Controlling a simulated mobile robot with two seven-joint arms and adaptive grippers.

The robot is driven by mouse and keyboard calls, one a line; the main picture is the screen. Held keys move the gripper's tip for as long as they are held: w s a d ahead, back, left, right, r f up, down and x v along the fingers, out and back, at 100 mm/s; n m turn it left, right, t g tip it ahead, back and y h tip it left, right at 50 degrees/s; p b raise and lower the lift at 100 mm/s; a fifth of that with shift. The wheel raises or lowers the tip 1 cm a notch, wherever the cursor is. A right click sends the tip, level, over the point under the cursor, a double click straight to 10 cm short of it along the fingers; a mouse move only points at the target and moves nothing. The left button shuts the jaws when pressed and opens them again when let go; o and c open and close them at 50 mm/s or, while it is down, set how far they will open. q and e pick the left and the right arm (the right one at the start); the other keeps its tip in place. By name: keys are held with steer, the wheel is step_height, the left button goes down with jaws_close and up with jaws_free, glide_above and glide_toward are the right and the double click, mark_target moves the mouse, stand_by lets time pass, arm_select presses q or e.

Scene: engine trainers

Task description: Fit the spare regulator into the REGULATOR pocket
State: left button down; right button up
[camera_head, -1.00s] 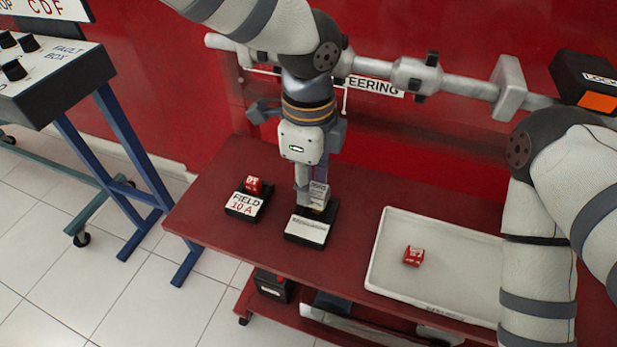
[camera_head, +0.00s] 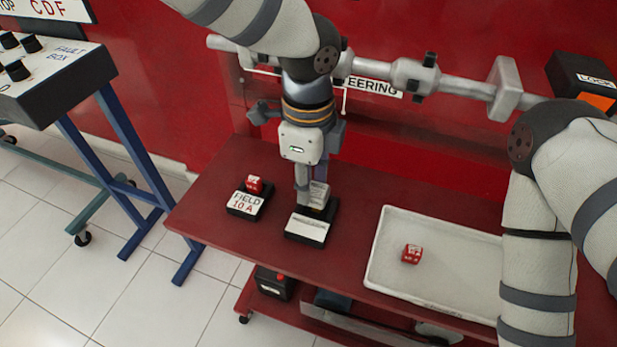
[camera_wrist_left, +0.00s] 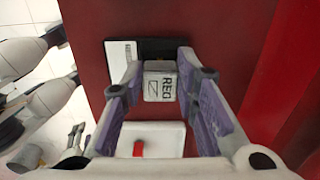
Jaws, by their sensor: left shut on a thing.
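My left gripper (camera_head: 311,196) points down over the work table and is shut on the grey regulator (camera_wrist_left: 160,87), which has a white face marked REG. In the head view the regulator (camera_head: 319,193) is partly hidden by a finger. It is at the back part of a black pocket block (camera_head: 307,240) with a white label too small to read. The block (camera_wrist_left: 152,46) also shows in the wrist view, behind the regulator. I cannot tell whether the regulator is seated or just above the pocket.
A black block labelled FIELD 10 A (camera_head: 245,204) holding a red piece (camera_head: 254,184) stands left of the pocket. A white tray (camera_head: 390,277) with another red piece (camera_head: 412,254) lies to the right. The red table (camera_head: 200,211) has bare room at its left end.

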arm_select(q)
steer(key=shift+f, duration=0.1)
steer(key=shift+f, duration=0.65)
steer(key=shift+f, duration=0.1)
stand_by(0.3)
steer(key=shift+f, duration=0.3)
steer(key=c, duration=0.7)
jaws_free()
